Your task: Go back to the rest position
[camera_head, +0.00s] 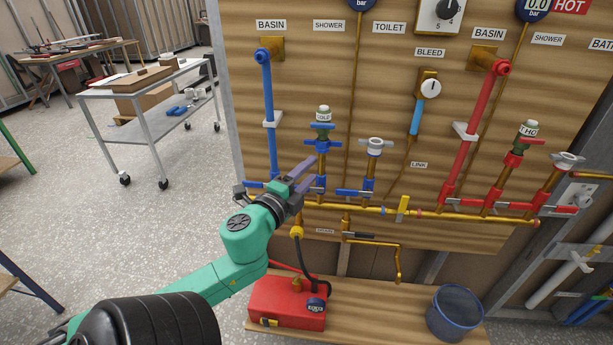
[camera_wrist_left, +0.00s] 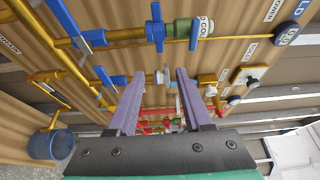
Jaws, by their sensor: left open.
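My left gripper (camera_head: 303,172) is in front of the wooden plumbing board, close to the lower blue pipe fittings. Its purple fingers stand apart in the left wrist view (camera_wrist_left: 158,92), with nothing held between them. In the head view the fingers overlap the area beside the cold valve (camera_head: 322,131), which has a blue handle and a white cap. In the left wrist view this valve (camera_wrist_left: 190,28) is above the fingers and apart from them. My right gripper is not in view.
The board carries blue pipe (camera_head: 268,110), red pipe (camera_head: 477,125) and a brass manifold (camera_head: 460,215). Below stand a red pump box (camera_head: 287,301) and a blue bucket (camera_head: 455,313) on a wooden shelf (camera_head: 375,320). A trolley (camera_head: 110,95) stands at left, with open floor (camera_head: 60,190) before it.

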